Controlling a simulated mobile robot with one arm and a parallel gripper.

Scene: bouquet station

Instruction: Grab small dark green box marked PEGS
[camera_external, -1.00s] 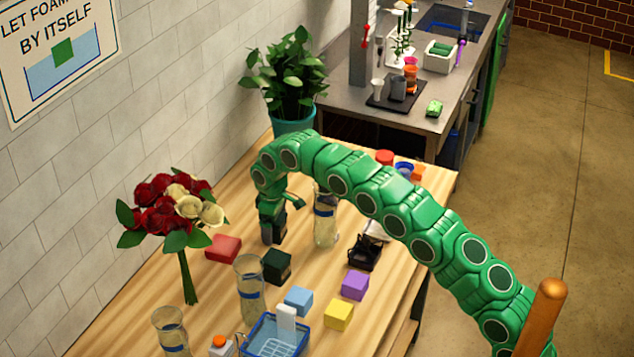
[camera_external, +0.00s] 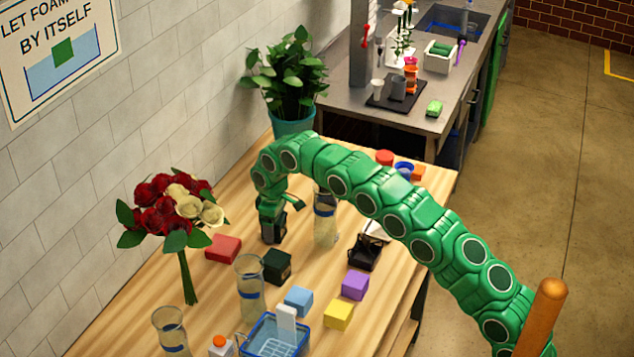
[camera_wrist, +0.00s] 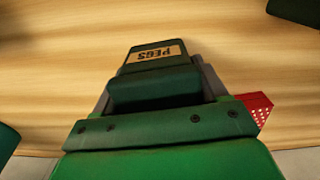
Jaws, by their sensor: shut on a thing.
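The small dark green box marked PEGS (camera_wrist: 155,56) shows in the wrist view with its tan label facing the camera. My gripper (camera_wrist: 158,85) is shut on it, with grey finger parts at its sides. In the external view my gripper (camera_external: 273,232) points down at the wooden table, between the red box and a clear vase. There the held box is mostly hidden by the gripper, and I cannot tell whether it still touches the table.
A red box (camera_external: 223,248) is just left of my gripper, and another dark green box (camera_external: 277,265) is in front. Clear vases (camera_external: 325,228) (camera_external: 250,290) stand close by. A rose bouquet (camera_external: 175,210) is at left. Blue, yellow and purple boxes (camera_external: 355,285) and a blue basket (camera_external: 272,338) are nearer the front.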

